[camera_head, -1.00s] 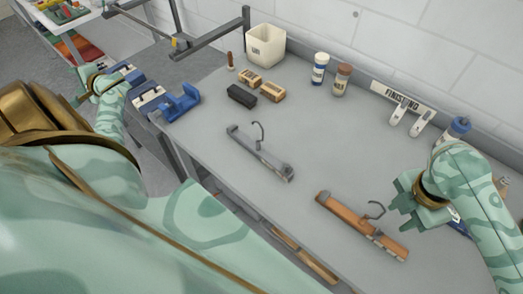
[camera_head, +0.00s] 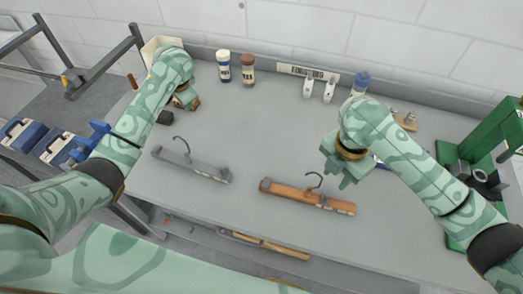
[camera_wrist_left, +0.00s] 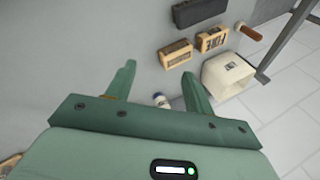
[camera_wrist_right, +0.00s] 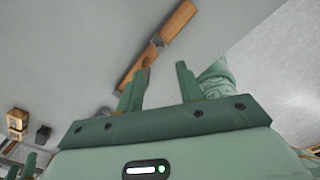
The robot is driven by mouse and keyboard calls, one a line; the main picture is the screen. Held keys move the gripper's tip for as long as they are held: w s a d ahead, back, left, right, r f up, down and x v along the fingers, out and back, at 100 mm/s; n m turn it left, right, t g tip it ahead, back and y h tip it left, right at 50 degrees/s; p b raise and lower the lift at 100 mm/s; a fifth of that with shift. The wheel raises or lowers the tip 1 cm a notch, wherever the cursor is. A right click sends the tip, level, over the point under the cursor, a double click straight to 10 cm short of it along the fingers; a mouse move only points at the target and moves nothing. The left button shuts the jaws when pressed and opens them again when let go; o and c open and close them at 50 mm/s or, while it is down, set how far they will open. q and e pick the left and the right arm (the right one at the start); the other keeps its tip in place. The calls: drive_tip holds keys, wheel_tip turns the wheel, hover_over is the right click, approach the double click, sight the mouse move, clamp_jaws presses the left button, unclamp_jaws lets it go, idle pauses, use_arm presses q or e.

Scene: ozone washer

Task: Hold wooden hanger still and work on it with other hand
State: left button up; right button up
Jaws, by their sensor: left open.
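The wooden hanger (camera_head: 285,192) lies on the grey workbench with its dark metal hook toward the back. It also shows in the right wrist view (camera_wrist_right: 181,19), ahead of the fingers. My right gripper (camera_head: 340,176) is open and empty, above the bench just right of and behind the hanger; its spread fingers (camera_wrist_right: 163,72) show in the wrist view. My left gripper (camera_head: 186,100) is over the back left of the bench, away from the hanger and partly hidden by its own arm. Its fingers (camera_wrist_left: 158,82) are spread and empty.
A grey hanger (camera_head: 190,166) lies left of the wooden one. Two bottles (camera_head: 248,70) and a white bin (camera_wrist_left: 228,75) stand at the back, with brush-like blocks (camera_wrist_left: 212,39) nearby. A green machine (camera_head: 478,150) stands at the right. The bench's middle is clear.

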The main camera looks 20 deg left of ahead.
use_arm(q)
drive_tip(key=s+d+r+m+g+h, duration=0.1)
drive_tip(key=d+m+h, duration=0.15)
drive_tip(key=d, duration=0.75)
drive_tip(key=s+d+m+h, duration=0.1)
drive_tip(key=d+m, duration=0.2)
drive_tip(key=d, duration=0.6)
drive_tip(key=m+g, duration=0.3)
drive_tip(key=m, duration=0.4)
hover_over(279, 188)
drive_tip(key=shift+h, duration=0.25)
wheel_tip(279, 188, down, 16)
drive_tip(key=shift+r, duration=0.2)
clamp_jaws()
